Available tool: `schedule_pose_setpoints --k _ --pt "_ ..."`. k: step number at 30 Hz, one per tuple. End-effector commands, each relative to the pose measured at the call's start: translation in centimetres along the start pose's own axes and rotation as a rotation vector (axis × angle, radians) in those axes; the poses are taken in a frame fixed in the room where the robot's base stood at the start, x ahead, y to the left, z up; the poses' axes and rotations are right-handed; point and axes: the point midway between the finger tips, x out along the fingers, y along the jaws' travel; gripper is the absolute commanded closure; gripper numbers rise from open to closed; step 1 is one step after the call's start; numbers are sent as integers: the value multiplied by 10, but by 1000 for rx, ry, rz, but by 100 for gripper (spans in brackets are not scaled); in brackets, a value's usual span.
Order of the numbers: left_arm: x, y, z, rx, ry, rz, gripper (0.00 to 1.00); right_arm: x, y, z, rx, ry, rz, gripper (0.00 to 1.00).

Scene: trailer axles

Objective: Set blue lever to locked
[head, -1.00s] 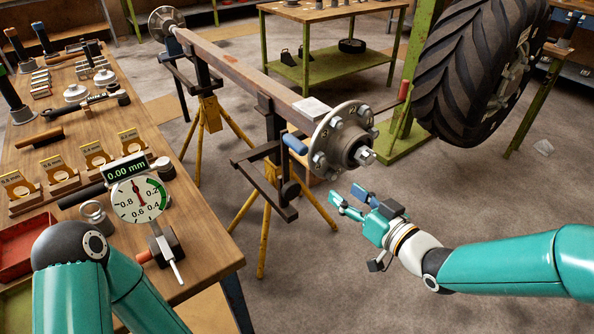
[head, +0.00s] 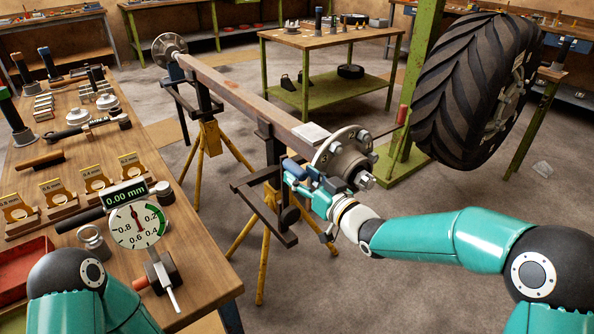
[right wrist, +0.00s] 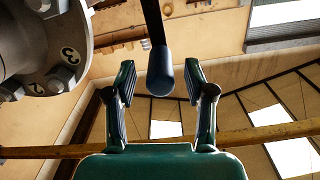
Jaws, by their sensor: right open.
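The blue lever (head: 293,168) is a blue grip on a dark bar beside the wheel hub (head: 346,156) at the near end of the axle. My right gripper (head: 296,180) is at the lever, its fingers overlapping it in the head view. In the right wrist view the lever's rounded blue end (right wrist: 160,76) lies between the two spread fingers of my right gripper (right wrist: 160,85), with gaps on both sides. My left arm shows at the lower left, but its gripper is out of view.
The axle beam (head: 245,98) rests on yellow stands (head: 208,150). The hub flange with numbered studs (right wrist: 50,50) is close left of my right gripper. A workbench (head: 150,170) with gauges stands at the left. A large tire (head: 470,85) hangs at the right.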

Motion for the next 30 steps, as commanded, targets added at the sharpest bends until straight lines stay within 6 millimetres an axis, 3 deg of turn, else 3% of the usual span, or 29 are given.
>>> schedule_pose_setpoints --k 6,16,25,30 --pt "-2 1 0 0 0 0 60 20 0 0 -1 0 0 46" --pt "-2 1 0 0 0 0 60 22 0 0 0 -1 1 46" --pt "-2 1 0 0 0 0 60 22 1 0 0 0 2 96" --pt "-2 1 0 0 0 0 60 21 1 0 0 0 2 100"
